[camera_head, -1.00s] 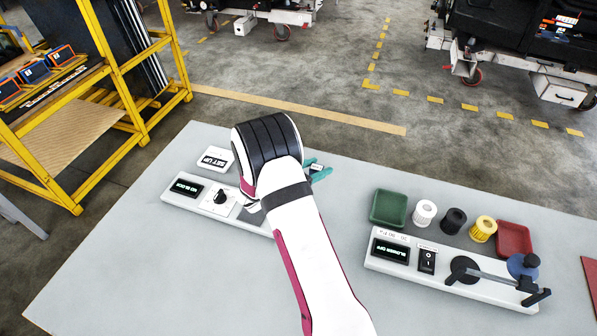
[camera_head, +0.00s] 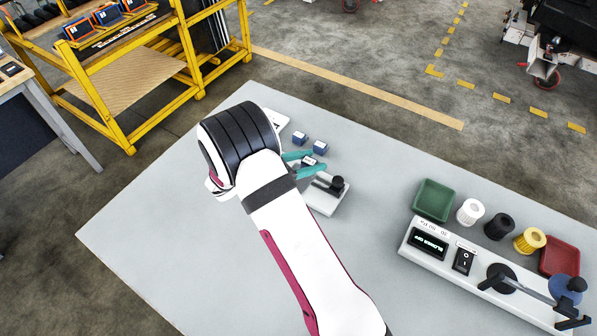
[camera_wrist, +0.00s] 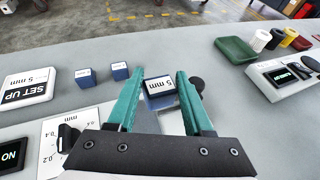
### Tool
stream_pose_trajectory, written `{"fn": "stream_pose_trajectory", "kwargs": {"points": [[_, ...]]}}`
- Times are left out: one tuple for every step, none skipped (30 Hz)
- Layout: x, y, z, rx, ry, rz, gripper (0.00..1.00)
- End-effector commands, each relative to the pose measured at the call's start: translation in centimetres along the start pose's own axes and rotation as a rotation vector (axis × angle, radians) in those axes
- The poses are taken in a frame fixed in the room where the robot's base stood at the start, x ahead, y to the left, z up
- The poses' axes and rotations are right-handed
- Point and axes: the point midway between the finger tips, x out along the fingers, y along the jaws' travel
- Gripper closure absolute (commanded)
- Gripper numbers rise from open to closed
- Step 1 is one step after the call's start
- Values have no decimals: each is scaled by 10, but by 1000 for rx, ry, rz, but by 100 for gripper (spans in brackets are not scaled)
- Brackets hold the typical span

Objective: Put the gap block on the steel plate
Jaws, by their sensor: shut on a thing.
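The gap block (camera_wrist: 158,86), dark blue with a white "5 mm" label, sits between the teal fingers of my gripper (camera_wrist: 160,72), which is shut on it. In the head view my gripper (camera_head: 306,163) is over the left part of the bench, and the block is partly hidden between the fingers. A pale metallic surface, apparently the steel plate (camera_wrist: 171,122), shows below the block in the wrist view. I cannot tell whether the block touches it. Two other blue blocks (camera_wrist: 87,77) (camera_wrist: 120,71) stand apart on the bench to the left.
A "SET UP 5 mm" sign (camera_wrist: 28,87) and a dial (camera_wrist: 67,137) lie left of my gripper. A black knob (camera_head: 337,183) stands close on its right. Green tray (camera_head: 433,200), spools, red tray (camera_head: 560,256) and blower panel (camera_head: 428,243) are further right.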

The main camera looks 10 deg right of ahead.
Motion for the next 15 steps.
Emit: {"fn": "stream_pose_trajectory", "kwargs": {"points": [[-4, 10, -10, -1, 1, 3, 100], [-5, 14, -14, 0, 0, 1, 100], [-7, 20, -19, 0, 0, 1, 100], [-8, 22, -21, 0, 0, 1, 100], [-8, 25, -24, 0, 0, 1, 100], [-7, 26, -30, -2, 0, 0, 100], [-5, 26, -36, -3, 0, -1, 100], [-2, 26, -42, -3, 0, -1, 100], [1, 26, -49, -3, 0, -2, 100], [3, 26, -54, -3, 0, -1, 100], [5, 26, -58, -2, 0, -1, 100], [6, 26, -60, 0, 0, 0, 100], [6, 26, -62, 0, 0, 0, 100], [7, 26, -62, 1, 0, 0, 100], [7, 26, -62, 1, 0, 0, 100]]}}
